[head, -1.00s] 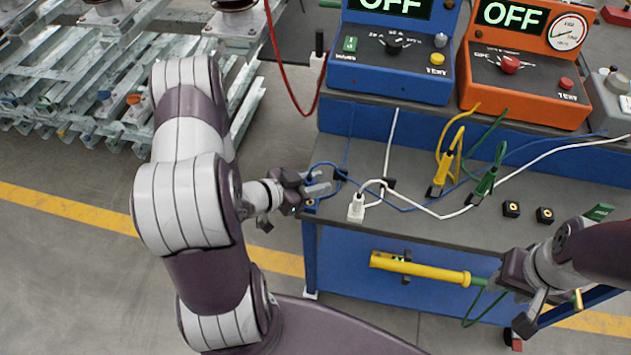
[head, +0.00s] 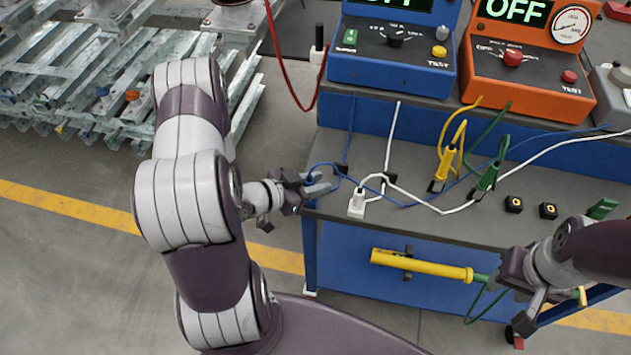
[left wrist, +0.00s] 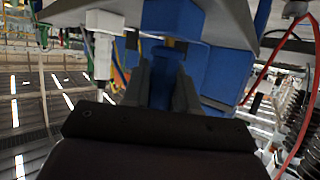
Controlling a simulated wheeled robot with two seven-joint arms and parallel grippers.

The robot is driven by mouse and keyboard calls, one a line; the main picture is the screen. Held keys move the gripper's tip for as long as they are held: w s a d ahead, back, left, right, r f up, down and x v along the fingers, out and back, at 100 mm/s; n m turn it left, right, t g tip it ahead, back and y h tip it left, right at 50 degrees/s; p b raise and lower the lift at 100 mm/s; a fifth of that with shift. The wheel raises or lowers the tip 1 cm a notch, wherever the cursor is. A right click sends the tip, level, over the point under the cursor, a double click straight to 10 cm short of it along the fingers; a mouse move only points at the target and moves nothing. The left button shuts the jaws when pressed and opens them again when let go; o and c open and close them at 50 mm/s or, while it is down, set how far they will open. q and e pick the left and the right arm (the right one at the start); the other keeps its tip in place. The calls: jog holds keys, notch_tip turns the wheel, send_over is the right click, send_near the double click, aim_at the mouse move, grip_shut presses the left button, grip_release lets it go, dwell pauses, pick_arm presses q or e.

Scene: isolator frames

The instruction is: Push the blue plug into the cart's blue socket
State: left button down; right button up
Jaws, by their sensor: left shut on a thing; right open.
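My left gripper (head: 318,184) is shut on the blue plug (head: 309,179) at the near left corner of the cart top (head: 450,222). A blue cable loops from the plug over the cart. In the left wrist view the blue plug (left wrist: 160,85) shows between the two dark fingers, with a larger blue part (left wrist: 174,16) just beyond it. The blue socket cannot be made out clearly; the gripper covers that corner, so I cannot tell how far the plug is in. My right gripper (head: 560,299) is open near the cart's front right.
A white plug (head: 357,203) stands right of the left gripper. Yellow (head: 445,165) and green (head: 486,178) clips and two small black blocks (head: 531,207) sit farther right. Blue (head: 393,50) and orange (head: 525,65) testers stand behind. A yellow rod (head: 420,263) hangs on the cart's front.

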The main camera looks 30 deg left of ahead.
pick_arm(q)
jog(key=shift+f, duration=0.35)
jog(key=c, duration=0.8)
grip_release()
jog(key=shift+s+a+r, duration=0.1)
jog(key=v, duration=1.2)
jog(key=shift+s, duration=0.2)
jog(key=shift+a+r, duration=0.1)
